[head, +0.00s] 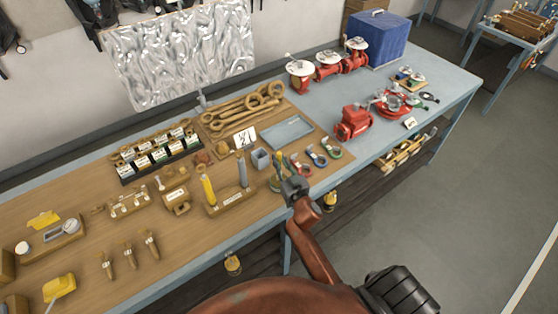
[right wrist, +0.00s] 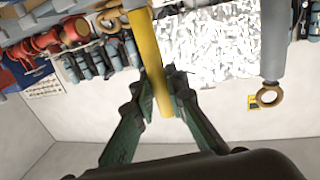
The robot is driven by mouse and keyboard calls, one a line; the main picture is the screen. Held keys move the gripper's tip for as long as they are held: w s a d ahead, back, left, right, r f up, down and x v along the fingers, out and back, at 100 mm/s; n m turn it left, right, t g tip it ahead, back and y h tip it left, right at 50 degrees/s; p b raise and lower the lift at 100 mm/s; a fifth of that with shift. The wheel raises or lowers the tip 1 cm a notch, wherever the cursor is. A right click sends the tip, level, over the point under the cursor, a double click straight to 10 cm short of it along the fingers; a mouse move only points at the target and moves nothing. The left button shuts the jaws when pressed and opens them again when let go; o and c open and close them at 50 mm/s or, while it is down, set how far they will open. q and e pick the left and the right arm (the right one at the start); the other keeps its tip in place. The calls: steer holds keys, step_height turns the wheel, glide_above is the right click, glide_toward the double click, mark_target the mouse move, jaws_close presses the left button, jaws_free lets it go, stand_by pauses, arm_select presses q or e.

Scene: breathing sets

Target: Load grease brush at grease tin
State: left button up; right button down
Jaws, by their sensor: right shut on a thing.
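My right gripper (head: 287,186) is over the front edge of the bench, right of a wooden rack (head: 232,202). In the right wrist view its two dark green fingers (right wrist: 170,82) are shut on a yellow handle (right wrist: 148,45), apparently the grease brush. In the head view the held part is mostly hidden by the gripper. The rack bears an upright yellow stick (head: 207,190) and a grey stick (head: 242,173). A grey cup (head: 260,158) stands behind the gripper. I cannot tell which container is the grease tin. My left gripper is not in view.
Ring tools (head: 316,155) and a grey tray (head: 288,131) lie near the gripper. Red valves (head: 354,122) stand to the right. A rack of small labelled containers (head: 160,157) stands to the left. Bare blue-grey bench top (head: 440,75) shows at the far right.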

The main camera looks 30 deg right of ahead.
mark_target(279, 153)
steer(key=shift+f+b, duration=0.3)
steer(key=shift+f, duration=0.05)
stand_by(0.3)
stand_by(0.5)
step_height(279, 153, up, 7)
steer(key=p, duration=0.7)
stand_by(0.7)
